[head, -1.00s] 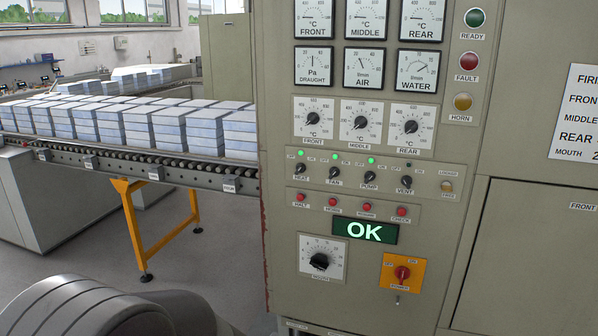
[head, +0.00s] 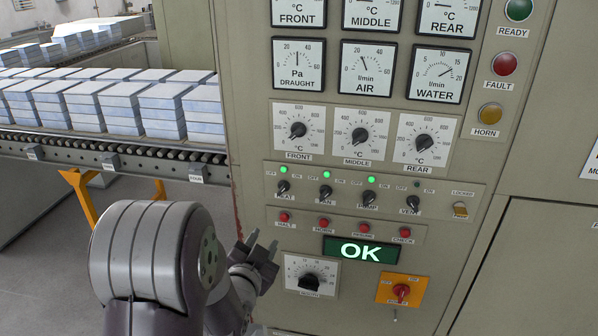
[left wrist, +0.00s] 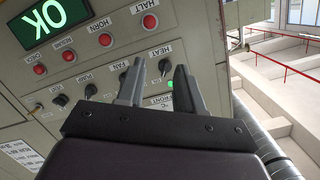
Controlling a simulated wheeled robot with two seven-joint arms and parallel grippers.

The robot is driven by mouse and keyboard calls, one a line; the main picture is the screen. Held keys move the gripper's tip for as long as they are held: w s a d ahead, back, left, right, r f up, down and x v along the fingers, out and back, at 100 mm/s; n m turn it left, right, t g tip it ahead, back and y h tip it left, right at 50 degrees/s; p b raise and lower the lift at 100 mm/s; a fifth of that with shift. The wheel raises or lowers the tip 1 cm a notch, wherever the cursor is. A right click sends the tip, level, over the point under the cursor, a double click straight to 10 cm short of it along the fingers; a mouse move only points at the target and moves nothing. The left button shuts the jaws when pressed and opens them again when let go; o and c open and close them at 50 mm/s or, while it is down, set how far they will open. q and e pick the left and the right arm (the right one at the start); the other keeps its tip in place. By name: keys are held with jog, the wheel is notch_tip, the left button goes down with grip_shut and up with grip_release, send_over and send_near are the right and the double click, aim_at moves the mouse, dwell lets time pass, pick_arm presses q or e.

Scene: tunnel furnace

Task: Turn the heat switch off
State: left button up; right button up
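The heat switch (head: 283,187) is a small black knob at the left end of the switch row, with a lit green lamp above it. In the left wrist view the heat switch (left wrist: 165,66) appears upside down between the finger outlines. My left gripper (head: 263,242) is open and empty, below and left of the heat switch in the head view, near the panel's left edge. Its two dark fingers also show in the left wrist view (left wrist: 159,70), spread apart. I see no contact with the switch. My right gripper is not in view.
The fan (head: 326,191), pump (head: 369,197) and vent (head: 412,203) switches sit to the right in the same row. Red buttons, including halt (head: 284,216), lie just below. A green OK display (head: 361,250) and a red power switch (head: 401,292) are lower.

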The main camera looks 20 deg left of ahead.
aim_at(282, 192)
pick_arm(q)
notch_tip(282, 192, up, 5)
jog(key=w+d+m+t+p, duration=0.1)
jog(key=w+t+p, duration=0.1)
jog(key=p+x, duration=0.1)
jog(key=x, duration=0.5)
jog(key=f+p+x, duration=0.1)
jog(key=x, duration=0.2)
jog(key=shift+w+a+p, duration=0.25)
jog(key=shift+a+p, duration=0.05)
jog(key=shift+a, duration=0.15)
jog(key=shift+w, duration=0.25)
jog(key=shift+s+d+r, duration=0.2)
jog(key=shift+d+r, duration=0.05)
jog(key=shift+d, duration=0.05)
jog(key=shift+w+a+f, duration=0.15)
jog(key=shift+w, duration=0.05)
jog(key=shift+w+a+f, duration=0.1)
jog(key=shift+w, duration=0.05)
jog(key=c, duration=0.3)
grip_shut()
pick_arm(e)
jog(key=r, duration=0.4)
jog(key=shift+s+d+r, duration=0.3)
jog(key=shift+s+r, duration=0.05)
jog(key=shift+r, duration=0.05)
